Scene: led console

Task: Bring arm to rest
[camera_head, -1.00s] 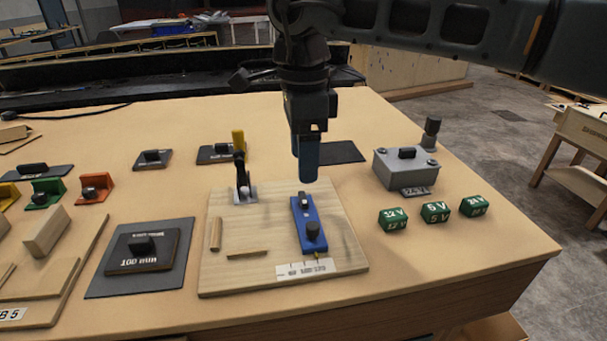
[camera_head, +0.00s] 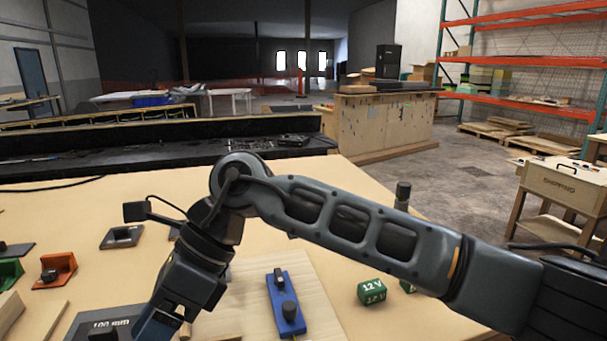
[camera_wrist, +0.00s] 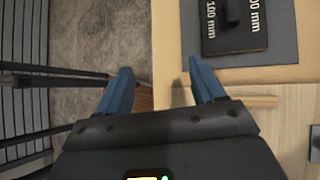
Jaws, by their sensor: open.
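My gripper shows in the wrist view (camera_wrist: 162,92) with its two blue fingers spread apart and nothing between them. The fingers are over the table's edge, with floor to the left and the tabletop to the right. In the head view my arm reaches in from the right and bends down at the left front; the fingertips are cut off or hidden at the bottom. The wooden board (camera_head: 326,298) with the blue slider module (camera_head: 285,302) lies to the right of my gripper. The black block marked 100 mm (camera_wrist: 240,30) sits on its dark mat beyond the fingers.
The table (camera_head: 70,215) holds an orange block (camera_head: 54,271), an empty dark tray (camera_head: 122,237) and a green 12 V block (camera_head: 372,291). A black bench (camera_head: 100,155) stands behind the table. A shipping cart (camera_head: 562,190) stands at the right. Open air lies above the table.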

